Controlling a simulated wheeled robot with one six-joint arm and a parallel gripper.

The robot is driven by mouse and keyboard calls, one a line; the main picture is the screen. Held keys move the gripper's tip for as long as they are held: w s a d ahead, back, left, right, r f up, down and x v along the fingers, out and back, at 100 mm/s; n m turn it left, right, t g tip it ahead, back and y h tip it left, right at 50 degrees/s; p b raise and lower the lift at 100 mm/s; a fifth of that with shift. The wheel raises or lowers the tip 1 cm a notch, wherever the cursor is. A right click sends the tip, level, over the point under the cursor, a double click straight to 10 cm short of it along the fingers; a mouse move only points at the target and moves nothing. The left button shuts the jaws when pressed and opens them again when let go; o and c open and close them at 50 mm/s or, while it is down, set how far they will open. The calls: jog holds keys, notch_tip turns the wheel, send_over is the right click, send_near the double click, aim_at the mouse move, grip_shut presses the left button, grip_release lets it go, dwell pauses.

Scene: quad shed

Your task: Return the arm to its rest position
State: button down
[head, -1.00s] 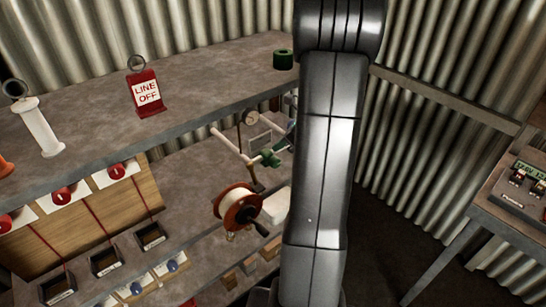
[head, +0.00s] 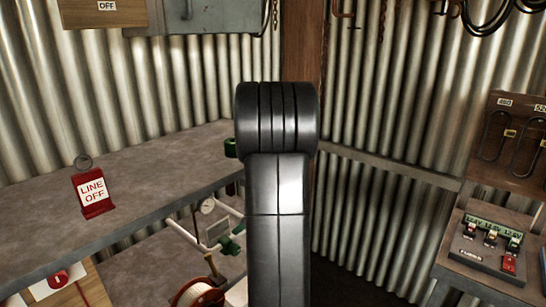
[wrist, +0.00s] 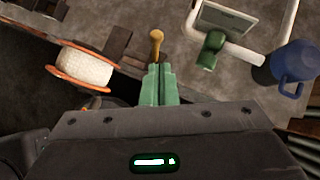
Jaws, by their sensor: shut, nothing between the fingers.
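My arm (head: 277,200) stands upright in the middle of the head view, its rounded joint at the top; my gripper does not show there. In the wrist view my gripper (wrist: 159,72) shows its two green fingers pressed together with nothing between them. A small yellow-brown knobbed piece (wrist: 156,42) lies just beyond the fingertips, apart from them as far as I can tell.
A red LINE OFF sign (head: 93,194) stands on the upper shelf (head: 150,180). Below are white pipes with a green valve (head: 229,245) and a reel (head: 197,293). A blue jug (wrist: 293,62) shows in the wrist view. A fuse bench (head: 489,276) stands right.

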jog(key=s+x, duration=0.1)
jog(key=x, duration=0.9)
jog(key=shift+s+d+f+b, duration=0.3)
jog(key=shift+f+b, duration=0.15)
jog(key=shift+f, duration=0.15)
